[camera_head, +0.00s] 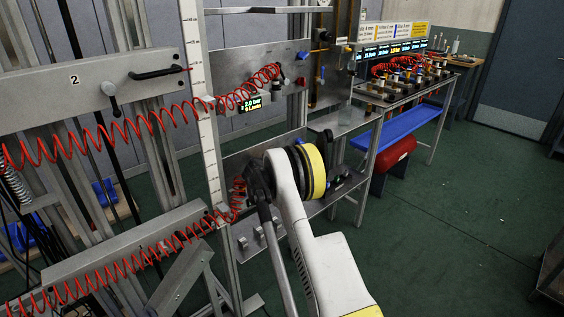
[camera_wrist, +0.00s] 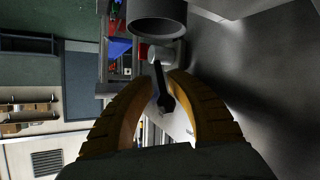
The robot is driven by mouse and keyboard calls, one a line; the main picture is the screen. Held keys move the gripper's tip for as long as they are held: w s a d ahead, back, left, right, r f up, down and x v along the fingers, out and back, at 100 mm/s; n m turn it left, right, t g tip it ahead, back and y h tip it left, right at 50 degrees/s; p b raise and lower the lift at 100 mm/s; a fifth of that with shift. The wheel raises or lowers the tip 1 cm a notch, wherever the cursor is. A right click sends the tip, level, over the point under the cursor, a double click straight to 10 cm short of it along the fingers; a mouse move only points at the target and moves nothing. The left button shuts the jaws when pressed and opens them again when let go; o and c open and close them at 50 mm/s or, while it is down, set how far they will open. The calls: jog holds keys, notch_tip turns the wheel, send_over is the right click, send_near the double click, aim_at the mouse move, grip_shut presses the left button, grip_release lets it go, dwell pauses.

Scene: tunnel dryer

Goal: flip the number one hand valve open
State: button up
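In the wrist view, the two ribbed orange-brown fingers of my gripper (camera_wrist: 164,80) curve in from both sides with a gap between them. A dark lever-like part (camera_wrist: 161,92) shows in that gap, with a pale plate behind it. I cannot tell whether the fingers touch it. I cannot tell whether this is the number one hand valve, and no "1" label is readable. In the head view, my white arm with its yellow band covers the lower panel, and the fingertips are not clearly visible.
A bar marked "2" (camera_head: 75,80) with a black handle (camera_head: 158,73) is at left. Red coiled hoses (camera_head: 85,143) stretch across the frame. A small display (camera_head: 250,102) sits on the metal panel.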

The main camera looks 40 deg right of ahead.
jog(key=v, duration=1.1)
jog(key=shift+s+a, duration=0.15)
jog(key=shift+a, duration=0.2)
jog(key=shift+r, duration=0.15)
jog(key=s+a+r+n+y, duration=0.4)
jog(key=s+a+r+y, duration=0.2)
jog(key=s+a+r, duration=0.95)
jog(key=s+a+f+n+y, duration=0.2)
jog(key=s+a, duration=0.7)
jog(key=s, duration=0.3)
jog(key=s+a+f+n+y, duration=0.2)
jog(key=s+a+n+y, duration=0.1)
jog(key=s+a, duration=0.6)
jog(key=s, duration=0.3)
jog(key=shift+a+f+y, duration=0.25)
jog(key=shift+f+y, duration=0.05)
jog(key=shift+f, duration=0.05)
